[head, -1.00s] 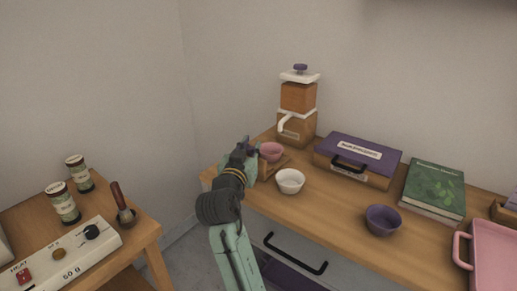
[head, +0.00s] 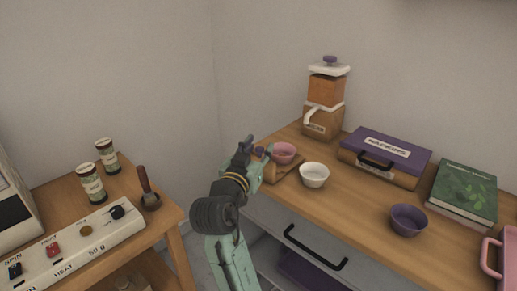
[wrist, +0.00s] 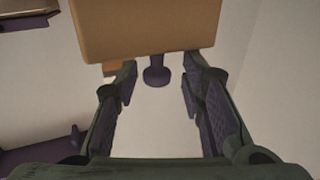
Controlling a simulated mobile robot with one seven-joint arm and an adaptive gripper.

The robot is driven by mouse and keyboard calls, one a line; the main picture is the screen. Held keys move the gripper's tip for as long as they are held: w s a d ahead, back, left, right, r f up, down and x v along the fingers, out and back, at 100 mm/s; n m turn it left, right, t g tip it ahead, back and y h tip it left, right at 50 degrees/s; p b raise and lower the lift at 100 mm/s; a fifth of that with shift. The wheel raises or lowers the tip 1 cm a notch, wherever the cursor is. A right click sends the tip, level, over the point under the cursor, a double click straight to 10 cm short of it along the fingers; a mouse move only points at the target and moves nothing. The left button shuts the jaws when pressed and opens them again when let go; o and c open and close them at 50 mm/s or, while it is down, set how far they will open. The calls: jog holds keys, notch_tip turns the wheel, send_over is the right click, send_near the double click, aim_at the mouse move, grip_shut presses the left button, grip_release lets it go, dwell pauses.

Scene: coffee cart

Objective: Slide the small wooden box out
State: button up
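In the head view my gripper (head: 256,160) is at the counter's left end, close to the box.
A white bowl (head: 314,175) stands close right of the box. A wooden grinder (head: 324,105) is behind. A purple case (head: 390,151), green book (head: 464,192) and purple bowl (head: 408,220) are farther right. A side table (head: 60,195) with jars stands left, across a floor gap.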

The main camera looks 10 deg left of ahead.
jog(key=shift+s, duration=0.1)
jog(key=v, duration=0.7)
jog(key=shift+s+a+r, duration=0.1)
jog(key=shift+s+a, duration=0.05)
